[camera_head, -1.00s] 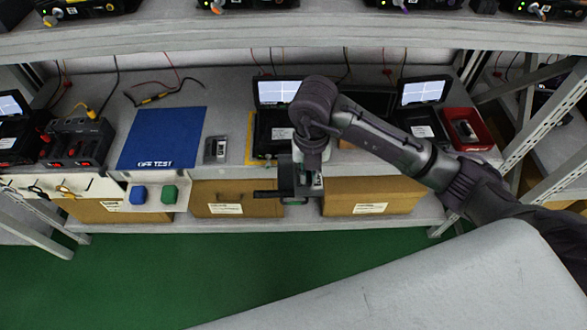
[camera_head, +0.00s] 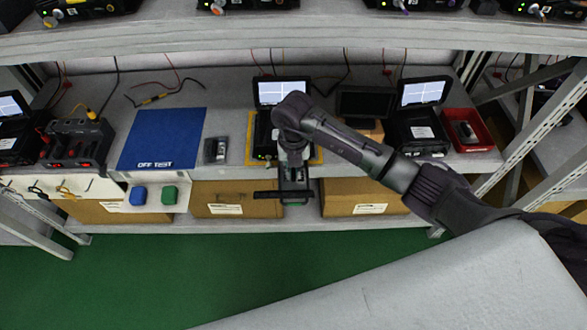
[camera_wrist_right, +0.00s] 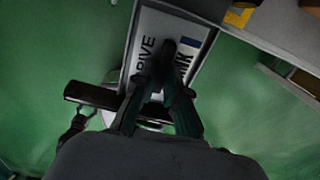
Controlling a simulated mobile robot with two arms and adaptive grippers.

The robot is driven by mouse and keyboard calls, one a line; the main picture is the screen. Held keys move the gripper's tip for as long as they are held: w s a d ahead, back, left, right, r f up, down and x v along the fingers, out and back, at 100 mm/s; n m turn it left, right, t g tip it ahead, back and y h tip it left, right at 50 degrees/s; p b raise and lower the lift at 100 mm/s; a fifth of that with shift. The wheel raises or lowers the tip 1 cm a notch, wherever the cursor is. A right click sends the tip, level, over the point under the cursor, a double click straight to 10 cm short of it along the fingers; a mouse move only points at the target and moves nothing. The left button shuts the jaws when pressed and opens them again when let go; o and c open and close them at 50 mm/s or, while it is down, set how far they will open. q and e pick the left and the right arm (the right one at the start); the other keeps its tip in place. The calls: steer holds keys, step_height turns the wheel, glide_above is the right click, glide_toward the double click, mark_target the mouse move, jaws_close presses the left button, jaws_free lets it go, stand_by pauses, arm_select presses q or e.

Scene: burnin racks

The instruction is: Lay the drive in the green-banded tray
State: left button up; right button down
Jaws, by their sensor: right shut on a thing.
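My right gripper (camera_head: 296,186) is in front of the middle tester, at the shelf's front edge. In the right wrist view its fingers (camera_wrist_right: 163,85) are shut on a flat grey drive (camera_wrist_right: 145,40) with a white label, black lettering and a blue patch; the fingers hide part of the label. The drive is over the green floor beside the shelf edge. In the head view the hand mostly hides it. A dark bar (camera_head: 270,194) sits beside the hand. I cannot make out a green-banded tray for certain. My left gripper is not in view.
The middle tester (camera_head: 262,135) has a lit screen. A small grey unit (camera_head: 215,150) lies between it and a blue mat (camera_head: 160,140). A red bin (camera_head: 484,129) stands at right. Cardboard boxes (camera_head: 237,198) sit below.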

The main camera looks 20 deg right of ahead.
mark_target(293, 173)
steer(key=shift+f, duration=0.2)
steer(key=c, duration=1.2)
jaws_free()
steer(key=shift+r, duration=0.15)
steer(key=shift+r, duration=0.3)
step_height(293, 173, up, 12)
steer(key=shift+f, duration=0.2)
